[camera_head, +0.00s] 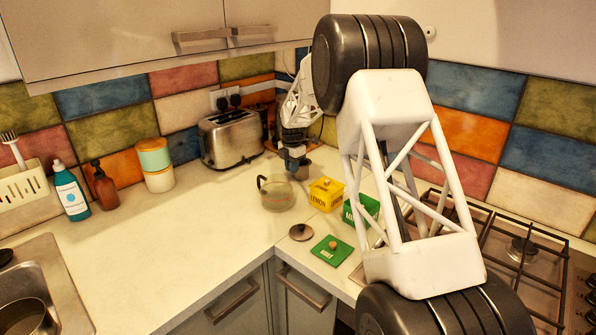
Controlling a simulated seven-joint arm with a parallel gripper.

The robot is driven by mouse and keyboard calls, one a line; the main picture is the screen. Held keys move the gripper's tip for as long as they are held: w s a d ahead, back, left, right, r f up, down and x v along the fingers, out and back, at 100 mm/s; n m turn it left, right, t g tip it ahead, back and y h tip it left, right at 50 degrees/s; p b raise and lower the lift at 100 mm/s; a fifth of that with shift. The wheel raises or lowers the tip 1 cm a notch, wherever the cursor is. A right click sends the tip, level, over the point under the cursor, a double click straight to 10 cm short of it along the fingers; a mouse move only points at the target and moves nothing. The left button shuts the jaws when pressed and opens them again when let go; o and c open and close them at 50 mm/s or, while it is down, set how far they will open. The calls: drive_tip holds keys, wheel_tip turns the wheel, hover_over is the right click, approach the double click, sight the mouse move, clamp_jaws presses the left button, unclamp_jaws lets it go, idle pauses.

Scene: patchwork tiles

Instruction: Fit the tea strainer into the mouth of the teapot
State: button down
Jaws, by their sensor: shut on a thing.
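A clear glass teapot (278,194) with a dark handle on its left stands on the counter, its mouth open at the top. My gripper (295,166) points down just behind and right of the teapot, near the corner. It is shut on a small grey thing (300,172), apparently the tea strainer, though it is small and partly hidden by the fingers. In this view it overlaps the teapot's upper right edge; I cannot tell whether they touch. A round dark lid with a knob (301,231) lies on the counter in front of the teapot.
A yellow lemon tea box (326,194) stands close right of the teapot, with a green box (360,210) beyond it. A toaster (233,138) stands behind. The counter left of the teapot is clear.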

drive_tip(key=shift+r, duration=0.15)
wheel_tip(320, 180, up, 10)
drive_tip(key=shift+f, duration=0.15)
idle(0.4)
idle(0.6)
drive_tip(key=s+a+r+n, duration=0.1)
drive_tip(key=s+a+r, duration=0.2)
drive_tip(key=s, duration=0.6)
drive_tip(key=s+a+r+n, duration=0.2)
drive_tip(key=s+a, duration=0.3)
drive_tip(key=s, duration=0.4)
drive_tip(key=shift+r, duration=0.75)
drive_tip(key=shift+a, duration=0.1)
drive_tip(key=shift+w+f, duration=0.1)
drive_tip(key=shift+f, duration=2.8)
